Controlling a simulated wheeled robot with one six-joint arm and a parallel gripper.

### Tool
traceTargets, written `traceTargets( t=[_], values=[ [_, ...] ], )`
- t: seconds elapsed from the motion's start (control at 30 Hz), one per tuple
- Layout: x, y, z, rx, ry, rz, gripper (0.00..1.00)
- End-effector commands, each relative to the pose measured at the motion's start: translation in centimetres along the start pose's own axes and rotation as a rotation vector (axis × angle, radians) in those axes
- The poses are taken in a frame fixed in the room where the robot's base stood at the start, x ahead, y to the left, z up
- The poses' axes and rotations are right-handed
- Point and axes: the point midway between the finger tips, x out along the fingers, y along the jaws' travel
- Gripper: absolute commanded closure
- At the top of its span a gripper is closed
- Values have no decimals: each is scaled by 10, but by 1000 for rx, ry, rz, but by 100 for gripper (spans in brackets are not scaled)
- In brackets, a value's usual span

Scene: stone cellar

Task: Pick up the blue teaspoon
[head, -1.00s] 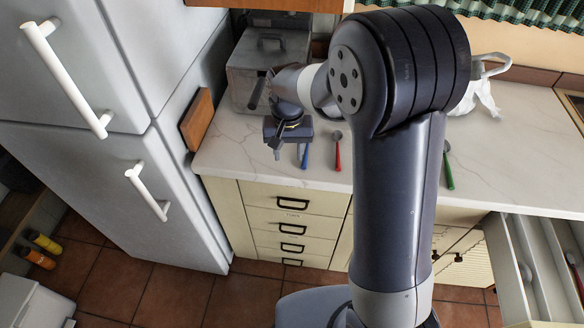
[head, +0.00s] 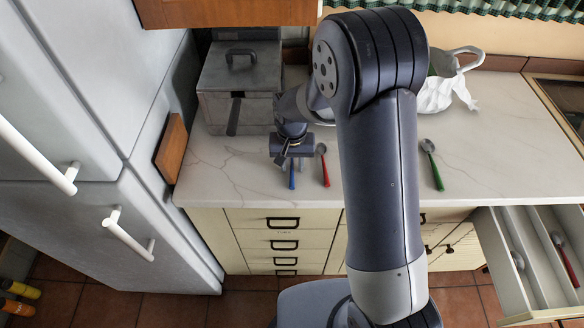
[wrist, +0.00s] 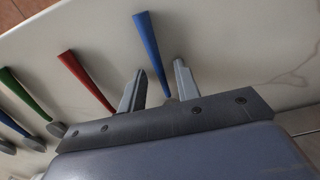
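The blue teaspoon (head: 292,178) lies on the marble counter (head: 235,170) near its front edge; in the head view only its handle shows clearly below my gripper (head: 291,158). In the wrist view the blue handle (wrist: 149,42) runs between the two fingers of my gripper (wrist: 157,82). The fingers are apart, one on each side, with visible gaps to the handle. The spoon's bowl is hidden behind the gripper's body. I cannot tell how high the fingertips are above the counter.
A red spoon (head: 323,165) lies just right of it and a green spoon (head: 432,164) farther right. A grey metal box (head: 238,75) stands behind left. A white cloth bag (head: 447,92) is at the back.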

Motion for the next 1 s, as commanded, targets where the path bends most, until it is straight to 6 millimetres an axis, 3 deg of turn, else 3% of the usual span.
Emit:
traceTargets(
  t=[0.37,0.77,1.0],
  values=[
    [0,0,0,0,0,0,100],
    [-4,0,0,0,1,-1,100],
    [-39,0,-1,0,5,-2,100]
  ],
)
